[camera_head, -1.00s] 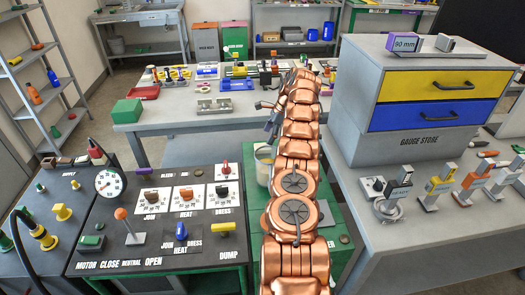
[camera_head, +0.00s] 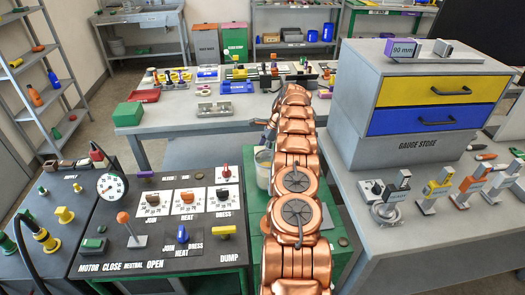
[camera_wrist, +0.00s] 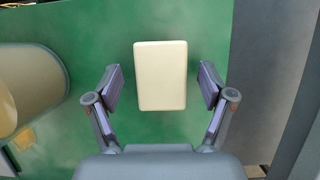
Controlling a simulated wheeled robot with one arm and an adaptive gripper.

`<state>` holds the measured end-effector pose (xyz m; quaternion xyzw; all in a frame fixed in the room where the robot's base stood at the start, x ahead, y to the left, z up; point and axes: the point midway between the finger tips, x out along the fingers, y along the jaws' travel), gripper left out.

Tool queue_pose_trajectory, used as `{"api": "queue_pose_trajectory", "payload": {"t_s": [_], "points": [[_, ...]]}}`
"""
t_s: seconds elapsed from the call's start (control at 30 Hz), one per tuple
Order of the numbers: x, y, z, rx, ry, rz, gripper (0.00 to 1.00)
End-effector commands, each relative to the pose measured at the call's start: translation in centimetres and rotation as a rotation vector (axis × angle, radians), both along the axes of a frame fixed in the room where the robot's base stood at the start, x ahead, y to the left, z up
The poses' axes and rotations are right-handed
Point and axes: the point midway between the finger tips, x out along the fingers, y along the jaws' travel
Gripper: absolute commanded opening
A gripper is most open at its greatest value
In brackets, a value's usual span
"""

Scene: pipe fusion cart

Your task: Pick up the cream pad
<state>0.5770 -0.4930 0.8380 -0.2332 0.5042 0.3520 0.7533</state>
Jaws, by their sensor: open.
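The cream pad (camera_wrist: 161,72) is a pale, rounded rectangle lying on a green surface (camera_wrist: 110,30) in the wrist view. My gripper (camera_wrist: 160,86) is open, with one finger to the left of the pad and one to the right. There is a gap between each finger and the pad, and nothing is held. How far the fingertips are above the surface is hard to tell. In the head view my gripper (camera_head: 268,130) is small and partly behind my arm, and I cannot make out the pad there.
A beige round container (camera_wrist: 28,88) stands left of the gripper in the wrist view; it also shows beside my arm in the head view (camera_head: 263,167). A grey edge (camera_wrist: 262,70) runs along the right. A control panel (camera_head: 140,255) is at left, and the gauge store (camera_head: 420,145) at right.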

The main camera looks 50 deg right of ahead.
Motion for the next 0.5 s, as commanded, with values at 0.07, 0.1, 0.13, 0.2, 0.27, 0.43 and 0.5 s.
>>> {"api": "queue_pose_trajectory", "payload": {"t_s": [0.07,0.1,0.13,0.2,0.27,0.43,0.5], "points": [[0.1,0.11,-0.4,-0.001,-0.001,0.0,0.81],[0.18,0.13,-0.55,-0.003,-0.001,-0.001,0.81],[0.2,0.13,-0.61,-0.003,-0.002,-0.001,0.81],[0.23,0.12,-0.63,-0.004,-0.003,-0.001,0.81],[0.22,0.12,-0.61,-0.003,-0.002,-0.001,0.81],[0.21,0.12,-0.6,-0.003,-0.002,-0.001,0.67],[0.21,0.12,-0.6,-0.003,-0.002,-0.001,0.59]]}}
